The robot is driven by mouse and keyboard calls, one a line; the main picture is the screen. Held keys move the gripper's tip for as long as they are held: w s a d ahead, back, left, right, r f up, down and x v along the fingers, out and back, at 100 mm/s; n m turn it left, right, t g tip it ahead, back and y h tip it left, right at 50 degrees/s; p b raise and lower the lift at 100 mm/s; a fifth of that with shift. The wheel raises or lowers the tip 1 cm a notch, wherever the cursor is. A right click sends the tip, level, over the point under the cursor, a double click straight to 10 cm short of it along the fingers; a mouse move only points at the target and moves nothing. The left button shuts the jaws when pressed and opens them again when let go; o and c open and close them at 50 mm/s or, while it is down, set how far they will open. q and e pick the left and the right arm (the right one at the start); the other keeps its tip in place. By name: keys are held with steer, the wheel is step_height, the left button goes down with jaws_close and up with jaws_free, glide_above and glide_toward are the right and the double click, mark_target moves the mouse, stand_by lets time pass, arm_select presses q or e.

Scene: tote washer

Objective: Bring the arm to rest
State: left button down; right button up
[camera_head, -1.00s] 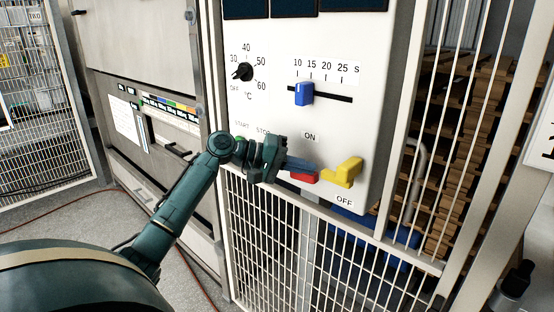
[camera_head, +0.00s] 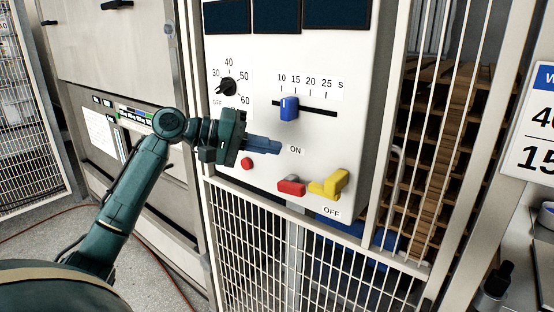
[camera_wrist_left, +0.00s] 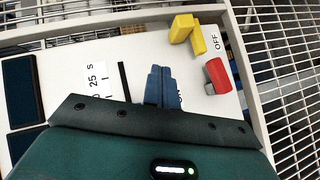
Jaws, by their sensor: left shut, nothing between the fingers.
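My left gripper (camera_head: 264,144) is shut and empty. It stands in front of the white control panel (camera_head: 352,120), its fingers pointing right near the ON label. In the left wrist view the shut fingers (camera_wrist_left: 159,84) show over the panel, apart from the red handle and the yellow lever. My left arm comes in from the lower left and is bent at the elbow. The START label and what lies under it are hidden behind the gripper and wrist. My right gripper is not in view.
The panel carries a black dial (camera_head: 228,87), a blue slider (camera_head: 289,108), a red button (camera_head: 247,163), a red handle (camera_head: 291,187) and a yellow lever (camera_head: 330,184). Wire mesh fencing (camera_head: 300,255) stands below. Wooden pallets (camera_head: 440,130) are stacked behind bars at the right.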

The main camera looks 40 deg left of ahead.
arm_select(q)
steer(key=shift+s+r, duration=0.25)
steer(key=shift+r, duration=0.05)
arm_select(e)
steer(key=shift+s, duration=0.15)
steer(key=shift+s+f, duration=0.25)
